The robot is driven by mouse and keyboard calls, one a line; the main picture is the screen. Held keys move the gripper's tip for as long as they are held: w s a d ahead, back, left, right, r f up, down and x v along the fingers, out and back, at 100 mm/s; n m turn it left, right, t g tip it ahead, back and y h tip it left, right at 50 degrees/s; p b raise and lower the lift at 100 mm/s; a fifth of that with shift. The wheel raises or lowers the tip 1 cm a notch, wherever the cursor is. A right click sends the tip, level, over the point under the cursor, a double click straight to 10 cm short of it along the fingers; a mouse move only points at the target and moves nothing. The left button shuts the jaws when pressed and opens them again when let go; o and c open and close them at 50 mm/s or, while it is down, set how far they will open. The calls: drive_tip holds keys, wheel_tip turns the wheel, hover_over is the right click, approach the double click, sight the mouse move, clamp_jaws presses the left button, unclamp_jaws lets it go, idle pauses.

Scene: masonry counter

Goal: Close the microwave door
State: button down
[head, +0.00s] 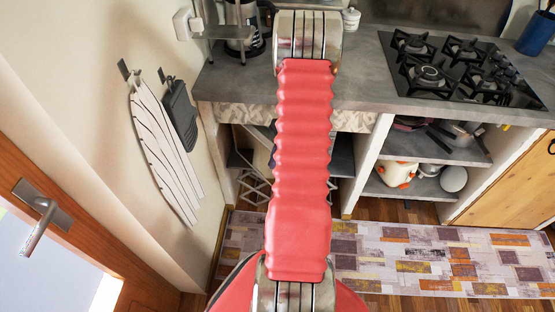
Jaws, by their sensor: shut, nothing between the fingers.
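No microwave and no microwave door show in the head view. My red ribbed arm link runs up the middle of the picture and hides part of the counter and the shelves behind it. The link ends at a metal joint near the top edge. My gripper is not in view.
A grey counter (357,83) runs across the back, with a black gas hob (462,68) at right. Open shelves (440,148) below hold pans and pots. A patterned rug (400,262) lies in front. A wooden door (125,235) is at left. A blue container (537,35) stands far right.

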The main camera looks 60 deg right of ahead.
drive_tip(key=w+v, duration=0.1)
drive_tip(key=v, duration=0.8)
drive_tip(key=shift+s+d, duration=0.2)
drive_tip(key=shift+d, duration=0.05)
drive_tip(key=w+a+r+m+h, duration=0.1)
drive_tip(key=w+a+r+m, duration=0.2)
drive_tip(key=a+r, duration=0.75)
drive_tip(key=w+a+r+m+h, duration=0.2)
drive_tip(key=w+a+r, duration=0.2)
drive_tip(key=a+r, duration=0.65)
drive_tip(key=s+a+r+m+t, duration=0.1)
drive_tip(key=s+a+r+m, duration=0.1)
drive_tip(key=a, duration=0.5)
drive_tip(key=s+a+r+m+t, duration=0.1)
drive_tip(key=s+a+r+m, duration=0.1)
drive_tip(key=s+a, duration=0.3)
drive_tip(key=s+a+r+m+t, duration=0.1)
drive_tip(key=s+a+r+m, duration=0.1)
drive_tip(key=a, duration=0.7)
drive_tip(key=shift+s+a+r+m+t, duration=0.25)
drive_tip(key=shift+s+m+t, duration=0.25)
drive_tip(key=shift+s, duration=0.55)
